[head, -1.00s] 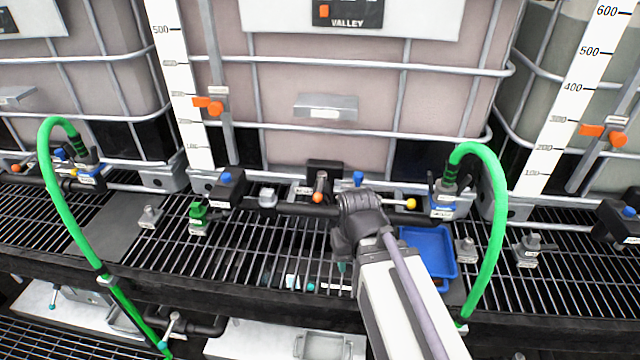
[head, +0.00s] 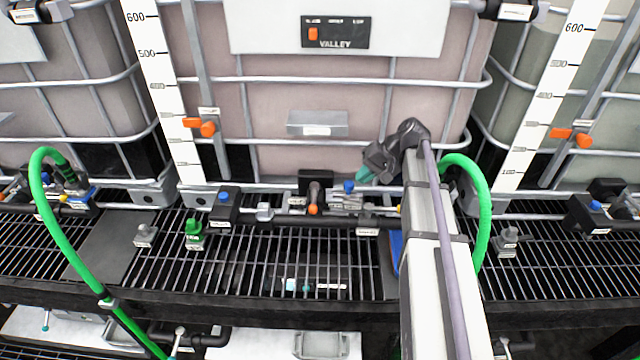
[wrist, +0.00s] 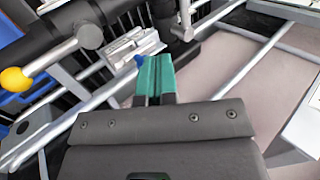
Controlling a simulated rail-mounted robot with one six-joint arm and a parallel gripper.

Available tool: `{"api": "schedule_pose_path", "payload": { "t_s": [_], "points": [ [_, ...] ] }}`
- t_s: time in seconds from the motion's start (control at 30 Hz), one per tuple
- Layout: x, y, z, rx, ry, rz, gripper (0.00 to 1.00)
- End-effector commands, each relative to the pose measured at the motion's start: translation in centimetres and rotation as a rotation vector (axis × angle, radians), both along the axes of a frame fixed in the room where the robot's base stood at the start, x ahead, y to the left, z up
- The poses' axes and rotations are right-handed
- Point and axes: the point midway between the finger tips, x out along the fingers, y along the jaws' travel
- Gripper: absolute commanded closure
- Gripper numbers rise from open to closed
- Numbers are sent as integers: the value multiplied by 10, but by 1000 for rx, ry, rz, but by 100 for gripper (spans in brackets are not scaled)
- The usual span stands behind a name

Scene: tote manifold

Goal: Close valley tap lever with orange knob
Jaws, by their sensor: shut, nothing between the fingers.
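The orange knob (head: 313,209) is on the end of a short grey lever at the black tap (head: 316,183), low on the front of the tank labelled VALLEY (head: 335,32). The lever points down toward the front in the head view. My gripper (head: 364,174) is to the right of this tap and apart from it, teal fingertips pointing left and down. In the wrist view the teal fingers (wrist: 154,78) are together with nothing held. A grey lever with a yellow knob (wrist: 15,79) shows at the left there; the orange knob is not visible in that view.
Blue-capped fittings (head: 223,207) and a black pipe (head: 290,218) run along the tank's foot. A green hose (head: 480,215) loops behind my arm at right; another green hose (head: 60,225) is at left. A blue tray (head: 396,250) is mostly hidden. Black grating lies in front.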

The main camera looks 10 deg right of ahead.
Motion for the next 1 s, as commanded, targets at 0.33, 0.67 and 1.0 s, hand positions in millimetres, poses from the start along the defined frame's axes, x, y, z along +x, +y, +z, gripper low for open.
{"api": "schedule_pose_path", "payload": {
  "t_s": [0.33,0.67,1.0],
  "points": [
    [1,19,-19,34,-16,17,100],
    [13,64,-76,33,-15,20,100],
    [24,106,-83,32,-15,18,100]
  ]
}}
